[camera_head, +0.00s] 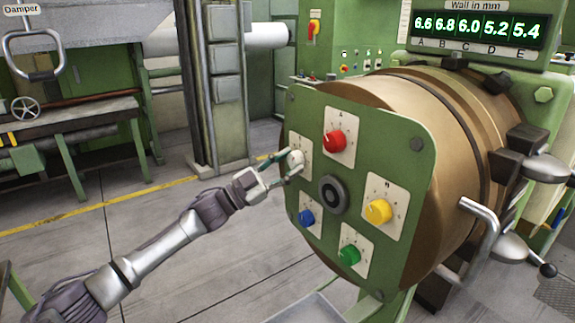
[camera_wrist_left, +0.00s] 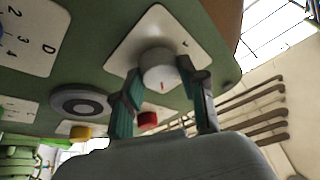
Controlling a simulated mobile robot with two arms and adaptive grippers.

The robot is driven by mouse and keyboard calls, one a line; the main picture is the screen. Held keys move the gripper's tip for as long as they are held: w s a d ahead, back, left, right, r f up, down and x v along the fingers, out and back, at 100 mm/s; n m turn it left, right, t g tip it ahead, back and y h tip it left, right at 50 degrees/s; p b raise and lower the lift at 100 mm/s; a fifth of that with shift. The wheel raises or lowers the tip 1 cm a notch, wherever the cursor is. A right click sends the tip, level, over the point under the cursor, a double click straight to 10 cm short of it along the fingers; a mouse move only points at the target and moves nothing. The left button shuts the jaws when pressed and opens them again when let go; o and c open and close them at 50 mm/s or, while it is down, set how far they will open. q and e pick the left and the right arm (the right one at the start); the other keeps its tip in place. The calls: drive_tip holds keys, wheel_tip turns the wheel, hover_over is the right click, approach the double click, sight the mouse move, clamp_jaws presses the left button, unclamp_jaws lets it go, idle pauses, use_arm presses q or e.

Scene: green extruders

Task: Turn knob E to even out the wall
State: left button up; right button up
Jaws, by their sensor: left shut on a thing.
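The white knob (camera_head: 296,158) sits on a pale dial plate at the left of the green panel (camera_head: 375,140). My left gripper (camera_head: 283,167) reaches it from the left, with its fingers on either side of the knob. The display (camera_head: 478,27) reads 6.6, 6.8, 6.0, 5.2 and 5.4 above letters A to E. My right gripper is out of view.
The panel also bears a red knob (camera_head: 335,141), yellow knob (camera_head: 378,211), green knob (camera_head: 349,254) and blue knob (camera_head: 306,217) around a dark hub (camera_head: 332,195). A large bronze drum (camera_head: 440,115) lies behind it.

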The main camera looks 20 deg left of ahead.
use_arm(q)
drive_tip(key=o, duration=1.1)
drive_tip(key=shift+o, duration=0.2)
drive_tip(key=v, duration=1.2)
